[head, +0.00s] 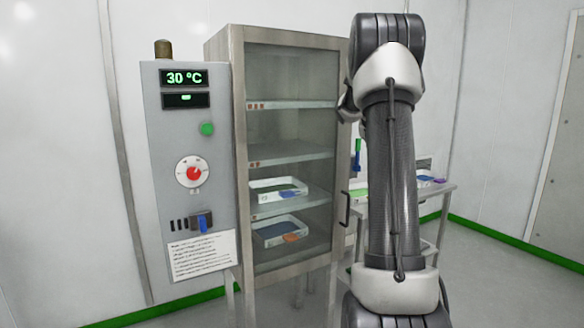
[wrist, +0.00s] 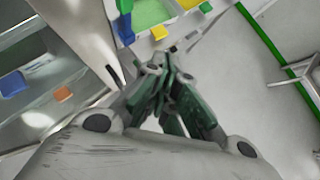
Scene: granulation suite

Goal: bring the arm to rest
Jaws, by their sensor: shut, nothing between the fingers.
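My gripper (wrist: 160,72) is in the wrist view, its dark green fingers brought together with nothing between them. In the head view my arm stands upright in front of the right edge of a glass-fronted steel cabinet. The gripper itself cannot be made out in the head view. In the wrist view the gripper hangs over the gap between the cabinet and a table with trays, with grey floor to the right.
The cabinet (head: 237,120) is shut and holds two white trays (head: 280,197) on lower shelves. A control panel (head: 150,170) reading 30 °C stands left of it. A table (head: 440,188) with trays is behind my arm. Floor at the right (head: 495,270) is clear.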

